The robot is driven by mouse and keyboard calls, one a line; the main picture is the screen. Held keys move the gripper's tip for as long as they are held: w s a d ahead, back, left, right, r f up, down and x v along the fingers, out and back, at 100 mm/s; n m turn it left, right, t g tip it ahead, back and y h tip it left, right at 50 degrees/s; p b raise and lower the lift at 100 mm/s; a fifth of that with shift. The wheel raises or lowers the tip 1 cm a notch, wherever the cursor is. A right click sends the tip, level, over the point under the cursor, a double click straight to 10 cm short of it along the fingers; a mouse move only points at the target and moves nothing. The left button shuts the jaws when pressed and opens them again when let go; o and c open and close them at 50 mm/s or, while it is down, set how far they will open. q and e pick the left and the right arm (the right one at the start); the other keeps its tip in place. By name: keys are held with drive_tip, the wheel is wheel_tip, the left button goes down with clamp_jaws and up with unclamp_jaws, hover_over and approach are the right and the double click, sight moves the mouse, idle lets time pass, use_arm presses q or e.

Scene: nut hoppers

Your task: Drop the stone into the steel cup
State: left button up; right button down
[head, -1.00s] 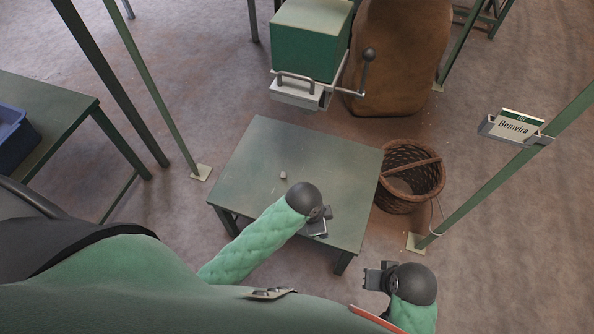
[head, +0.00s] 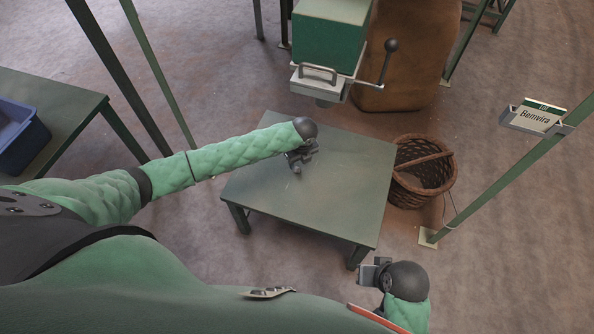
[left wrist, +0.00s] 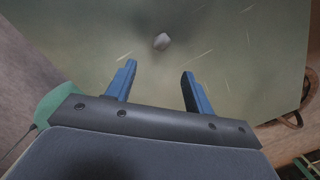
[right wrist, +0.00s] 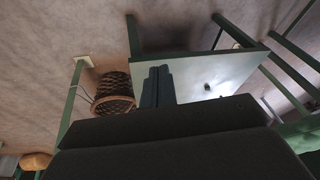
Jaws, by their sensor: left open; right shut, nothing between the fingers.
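The stone (left wrist: 161,41) is a small pale grey lump on the green table (head: 345,205). In the left wrist view it lies just beyond my left fingertips and roughly centred between them. In the head view my left gripper (head: 297,165) is over the table's left part and covers the stone there. The left gripper also shows in its wrist view (left wrist: 158,70), with its blue fingers apart and empty. My right gripper (head: 372,273) is low, in front of the table. Its fingers (right wrist: 157,72) are together with nothing between them. I cannot make out a steel cup in these views.
A green hopper (head: 325,38) with a steel drawer front, handle and lever stands behind the table. A wicker basket (head: 424,175) is on the floor to the right, near a post with a name sign (head: 538,117). A blue bin (head: 20,140) is on the left table.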

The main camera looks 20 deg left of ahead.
sight(297, 169)
use_arm(q)
drive_tip(key=shift+w+a, duration=0.3)
drive_tip(key=shift+a, duration=0.05)
drive_tip(key=shift+a+f, duration=0.1)
drive_tip(key=shift+f, duration=0.15)
drive_tip(key=shift+w+f, duration=0.15)
drive_tip(key=shift+f, duration=0.65)
drive_tip(key=f, duration=0.3)
drive_tip(key=f+p, duration=0.1)
drive_tip(key=shift+w+a+f, duration=0.2)
drive_tip(key=shift+w+f, duration=0.05)
drive_tip(key=shift+f, duration=0.55)
drive_tip(key=c, duration=1.1)
use_arm(e)
drive_tip(key=shift+s+d+r, duration=0.5)
drive_tip(key=shift+d+r, duration=0.25)
drive_tip(key=shift+r, duration=0.15)
use_arm(q)
drive_tip(key=shift+w+r, duration=0.1)
drive_tip(key=shift+r, duration=0.05)
